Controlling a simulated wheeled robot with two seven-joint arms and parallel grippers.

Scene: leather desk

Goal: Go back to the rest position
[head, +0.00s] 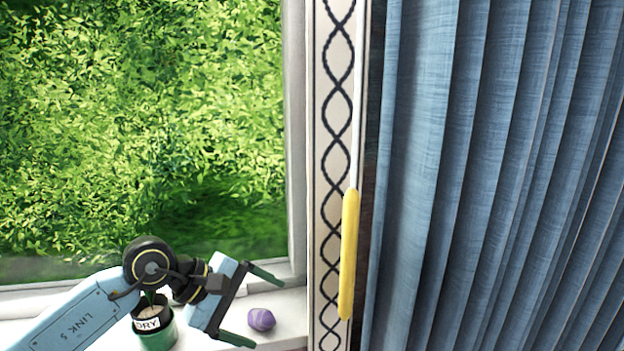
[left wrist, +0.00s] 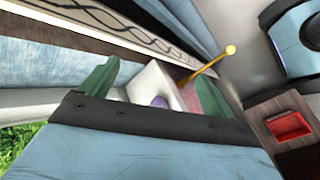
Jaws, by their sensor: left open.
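My left gripper (head: 266,312) is at the bottom of the head view, over the white window sill. Its two green fingers are spread wide apart. A purple lump (head: 261,320) lies on the sill by the fingers, and nothing is visibly gripped. In the left wrist view the green fingers of the left gripper (left wrist: 155,88) stand apart, with a purple patch (left wrist: 158,101) and a white surface showing between them. My right gripper is in neither view.
A green pot with a "DRY" label (head: 147,324) stands on the sill, partly behind my left arm. A yellow-handled wand (head: 348,255) hangs by a patterned strip. Blue curtains (head: 480,180) fill the right. A red tray (left wrist: 288,127) shows in the left wrist view.

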